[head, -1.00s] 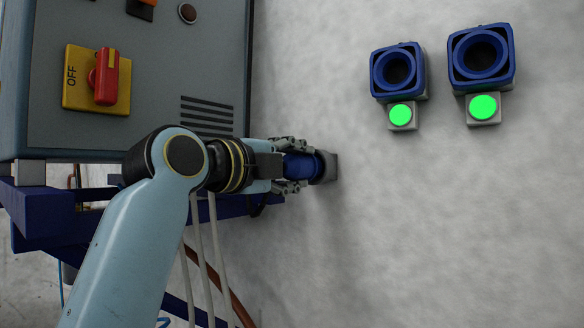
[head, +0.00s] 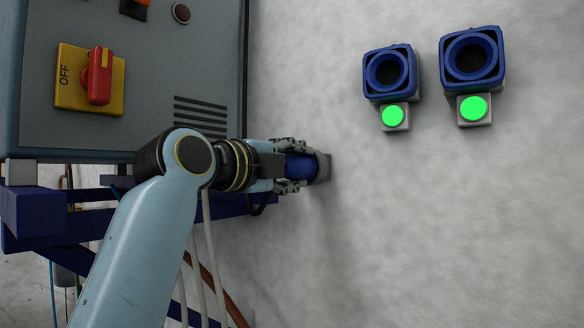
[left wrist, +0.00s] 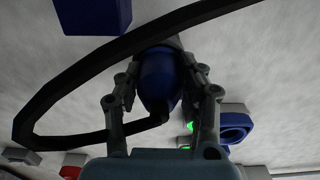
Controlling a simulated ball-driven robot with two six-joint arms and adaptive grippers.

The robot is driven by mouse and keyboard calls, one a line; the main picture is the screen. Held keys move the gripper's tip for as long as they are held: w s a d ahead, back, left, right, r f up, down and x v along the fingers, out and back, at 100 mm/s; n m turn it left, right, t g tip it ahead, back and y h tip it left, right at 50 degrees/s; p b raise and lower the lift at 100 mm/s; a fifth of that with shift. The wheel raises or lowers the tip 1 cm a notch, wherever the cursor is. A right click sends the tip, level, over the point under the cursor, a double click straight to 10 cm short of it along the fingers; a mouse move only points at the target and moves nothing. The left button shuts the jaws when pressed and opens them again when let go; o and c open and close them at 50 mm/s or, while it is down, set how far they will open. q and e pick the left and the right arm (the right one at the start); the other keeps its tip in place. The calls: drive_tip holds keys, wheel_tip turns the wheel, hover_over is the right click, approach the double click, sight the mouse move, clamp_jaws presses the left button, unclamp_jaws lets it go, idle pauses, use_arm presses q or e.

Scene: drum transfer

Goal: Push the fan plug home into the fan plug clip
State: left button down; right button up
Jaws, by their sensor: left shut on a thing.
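The fan plug (head: 300,167) is a blue rounded body held between the fingers of my left gripper (head: 291,166). It also shows in the left wrist view (left wrist: 158,82), with a black cable leaving its near end and looping to the left. My left gripper (left wrist: 160,95) is shut around the plug's sides. The plug's far end meets the grey fan plug clip (head: 324,166) on the wall. The fingers and plug hide much of the clip, and I cannot tell how deep the plug sits. My right gripper is not in view.
Two blue sockets (head: 390,73) (head: 472,58) with lit green buttons are on the wall at right. A grey cabinet with a red-yellow OFF switch (head: 99,77) stands at left, above a dark blue frame (head: 40,215).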

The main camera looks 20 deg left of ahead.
use_arm(q)
drive_tip(key=c, duration=1.1)
unclamp_jaws()
drive_tip(key=o, duration=0.4)
drive_tip(key=shift+w, duration=0.15)
drive_tip(key=v, duration=1.2)
